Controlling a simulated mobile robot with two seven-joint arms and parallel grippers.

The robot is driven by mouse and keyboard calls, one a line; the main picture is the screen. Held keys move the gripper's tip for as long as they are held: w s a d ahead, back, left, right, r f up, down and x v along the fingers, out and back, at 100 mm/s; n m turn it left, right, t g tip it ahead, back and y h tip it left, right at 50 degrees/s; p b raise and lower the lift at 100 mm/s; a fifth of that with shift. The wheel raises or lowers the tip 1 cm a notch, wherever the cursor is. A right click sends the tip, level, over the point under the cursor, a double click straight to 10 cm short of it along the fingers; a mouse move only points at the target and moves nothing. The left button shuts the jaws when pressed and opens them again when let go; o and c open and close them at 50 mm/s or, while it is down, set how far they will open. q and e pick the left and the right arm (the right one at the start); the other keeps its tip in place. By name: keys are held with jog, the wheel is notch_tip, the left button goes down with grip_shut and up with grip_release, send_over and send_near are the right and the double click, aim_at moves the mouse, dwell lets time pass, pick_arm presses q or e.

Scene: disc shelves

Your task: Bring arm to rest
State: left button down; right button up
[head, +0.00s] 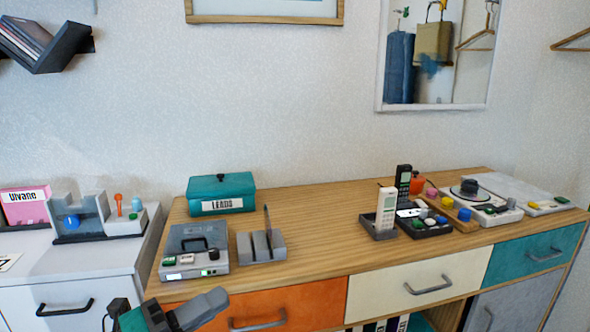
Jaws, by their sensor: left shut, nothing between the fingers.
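My left gripper (200,308) shows at the bottom left of the head view, in front of the orange drawer (310,305) of the wooden sideboard. It is shut with nothing held, below the sideboard's top edge in the picture. Part of my left arm is cut off by the lower edge of the view. My right gripper is not in view.
On the sideboard (310,238) stand a teal LEADS box (222,194), a grey device (195,250), a grey slotted holder (261,246) and phones in holders (386,212). Left is a white cabinet (75,285). The sideboard's middle top is clear.

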pick_arm(q)
jog(key=s+a+f+n+t+y+p, duration=0.1)
jog(key=a+f+n+t+y, duration=0.15)
jog(key=f+n+y, duration=0.55)
jog(key=s+a+f+n+t+y+p, duration=0.1)
jog(key=a+f+n+t+y+p, duration=0.2)
jog(key=n, duration=0.9)
jog(key=s+f+n+g+y, duration=0.3)
jog(key=s+f+n+g, duration=0.3)
jog(key=f, duration=0.7)
jog(key=s+n, duration=0.2)
jog(key=s, duration=0.2)
jog(key=shift+f+g, duration=0.2)
jog(key=shift+g, duration=0.15)
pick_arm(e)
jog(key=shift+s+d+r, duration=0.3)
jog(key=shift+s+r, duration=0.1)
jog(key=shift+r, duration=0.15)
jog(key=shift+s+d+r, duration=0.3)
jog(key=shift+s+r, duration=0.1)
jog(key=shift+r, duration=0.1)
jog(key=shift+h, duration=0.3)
